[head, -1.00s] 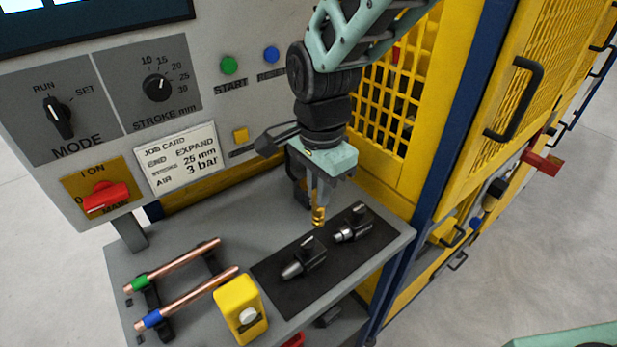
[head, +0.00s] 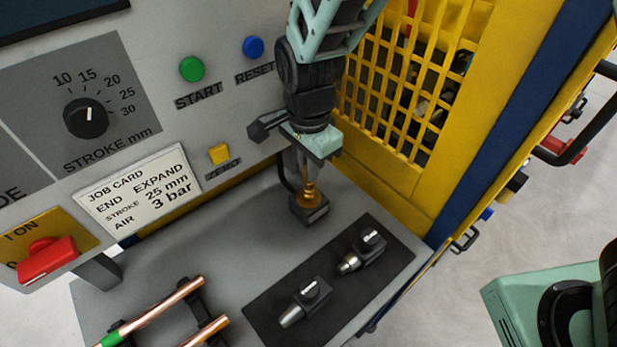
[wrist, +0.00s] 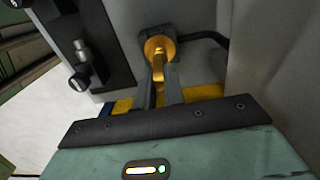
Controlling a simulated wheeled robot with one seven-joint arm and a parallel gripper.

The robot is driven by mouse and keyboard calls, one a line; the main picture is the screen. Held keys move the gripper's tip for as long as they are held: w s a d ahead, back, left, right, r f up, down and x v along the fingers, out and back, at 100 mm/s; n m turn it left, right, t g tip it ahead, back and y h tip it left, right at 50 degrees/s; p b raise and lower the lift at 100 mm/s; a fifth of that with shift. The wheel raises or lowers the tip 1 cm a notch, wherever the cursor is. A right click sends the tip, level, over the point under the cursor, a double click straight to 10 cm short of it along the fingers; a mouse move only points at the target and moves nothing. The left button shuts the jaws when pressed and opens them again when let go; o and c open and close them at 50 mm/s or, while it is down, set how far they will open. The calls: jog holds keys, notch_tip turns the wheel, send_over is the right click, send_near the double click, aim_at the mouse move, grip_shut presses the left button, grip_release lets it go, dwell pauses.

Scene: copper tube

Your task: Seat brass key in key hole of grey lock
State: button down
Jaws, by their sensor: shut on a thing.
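My gripper (head: 309,178) is shut on the brass key (head: 308,194) and points down at the back of the grey shelf. The grey lock (head: 312,213), a small dark block, stands directly below the key. In the wrist view the key (wrist: 158,62) shows between the fingers (wrist: 161,88), with its round brass part over the lock (wrist: 156,32). The key's lower end meets or overlaps the lock in both views. The key hole is hidden, and I cannot tell how deep the key sits.
Copper tubes (head: 160,308) rest on holders at the lower left. The panel (head: 225,125) rises close behind, and a yellow mesh guard (head: 400,150) stands at the right.

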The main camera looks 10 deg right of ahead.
jog(key=shift+f+p, duration=0.3)
jog(key=shift+f, duration=1.85)
jog(key=shift+f, duration=0.15)
jog(key=c, duration=1.5)
grip_release()
